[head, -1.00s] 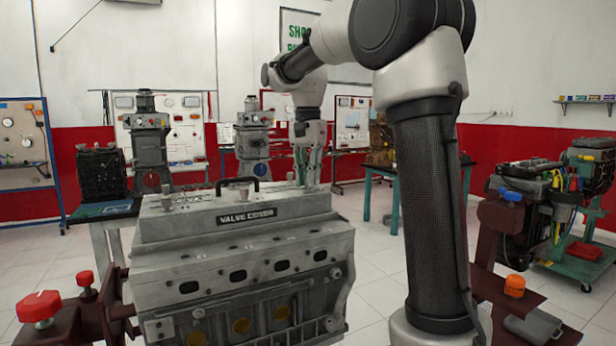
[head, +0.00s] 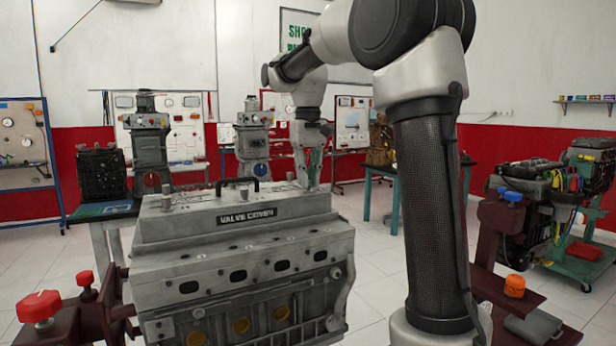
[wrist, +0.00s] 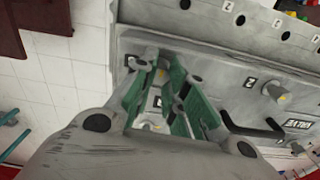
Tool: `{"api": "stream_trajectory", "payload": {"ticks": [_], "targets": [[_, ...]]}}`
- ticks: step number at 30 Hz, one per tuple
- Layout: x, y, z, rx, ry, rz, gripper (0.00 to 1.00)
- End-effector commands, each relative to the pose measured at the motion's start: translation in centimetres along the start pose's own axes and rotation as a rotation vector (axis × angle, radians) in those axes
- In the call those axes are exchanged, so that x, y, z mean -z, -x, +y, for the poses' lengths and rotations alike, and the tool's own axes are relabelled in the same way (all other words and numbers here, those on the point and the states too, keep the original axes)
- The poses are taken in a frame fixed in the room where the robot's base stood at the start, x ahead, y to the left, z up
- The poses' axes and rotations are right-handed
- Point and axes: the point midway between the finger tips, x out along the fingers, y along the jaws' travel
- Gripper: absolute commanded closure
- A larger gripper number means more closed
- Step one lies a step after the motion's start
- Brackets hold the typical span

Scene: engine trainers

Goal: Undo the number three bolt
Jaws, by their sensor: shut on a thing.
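The grey engine block (head: 245,265) stands in front of me with a grey valve cover (head: 290,212) on top. My gripper (head: 311,183) points down at the right end of the cover. In the wrist view my green-sided fingers (wrist: 163,85) are shut on a bolt at the cover, largely hidden between them. I cannot read its number for sure. Another bolt (wrist: 275,91) stands upright beside a small number plate (wrist: 250,83). In the head view, more bolts stand along the cover, one at the left (head: 166,198) and one near the middle (head: 244,193).
A black handle (head: 237,185) arches over the cover close to the bolts. Red knobs (head: 40,306) stand on the stand at the lower left. An orange knob (head: 514,286) stands at the right. Open floor lies beyond the engine.

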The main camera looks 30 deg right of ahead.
Motion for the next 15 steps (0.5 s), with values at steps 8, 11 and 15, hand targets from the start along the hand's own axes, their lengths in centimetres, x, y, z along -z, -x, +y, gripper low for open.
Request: {"api": "stream_trajectory", "payload": {"ticks": [8, 11, 15], "targets": [[0.02, 0.04, 0.01, 0.000, 0.262, 0.001, 1.00], [0.02, 0.04, 0.01, -0.001, 0.357, 0.001, 1.00], [0.02, 0.04, 0.01, -0.001, 0.490, 0.001, 1.00]]}}
